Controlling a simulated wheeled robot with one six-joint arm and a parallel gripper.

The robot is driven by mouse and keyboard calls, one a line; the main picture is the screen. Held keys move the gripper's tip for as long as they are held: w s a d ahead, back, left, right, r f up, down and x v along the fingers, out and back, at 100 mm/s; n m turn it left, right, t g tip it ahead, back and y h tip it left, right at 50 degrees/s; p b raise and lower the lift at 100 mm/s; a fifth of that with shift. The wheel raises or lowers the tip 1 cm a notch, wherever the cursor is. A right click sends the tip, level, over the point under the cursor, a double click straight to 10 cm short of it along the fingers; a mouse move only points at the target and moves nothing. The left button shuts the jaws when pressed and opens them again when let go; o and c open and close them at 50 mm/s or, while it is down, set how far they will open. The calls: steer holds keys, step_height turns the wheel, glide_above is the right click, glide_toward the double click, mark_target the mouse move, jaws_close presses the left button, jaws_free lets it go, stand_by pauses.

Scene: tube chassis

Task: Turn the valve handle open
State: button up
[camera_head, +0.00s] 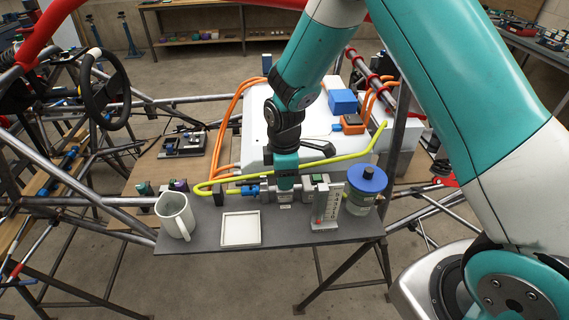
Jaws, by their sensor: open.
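My gripper (286,182) hangs down from my teal arm at the back edge of a dark grey shelf. Its end is at a row of metal fittings (267,194) with a blue connector (250,190) on the left side. The valve handle cannot be made out clearly; my gripper covers the middle of this row. The jaws are small here, and I cannot see whether they touch anything. No object shows held in them.
The grey shelf (290,238) carries a white mug (175,214), a shallow square tray (240,229), an upright gauge (327,206) and a blue-lidded jar (364,189). Chassis tubes and a steering wheel (104,88) stand left.

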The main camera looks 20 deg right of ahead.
step_height(320, 180, up, 17)
steer(key=b, duration=0.3)
steer(key=shift+r, duration=0.15)
steer(key=s+a+r+m+y, duration=0.1)
steer(key=s+m, duration=0.3)
steer(key=s, duration=0.8)
steer(key=s+a+r+m+y, duration=0.2)
steer(key=s+a+m+y, duration=0.1)
steer(key=s, duration=0.9)
steer(key=shift+s+a+r+m, duration=0.2)
steer(key=shift+r+m, duration=0.1)
steer(key=shift+m, duration=0.2)
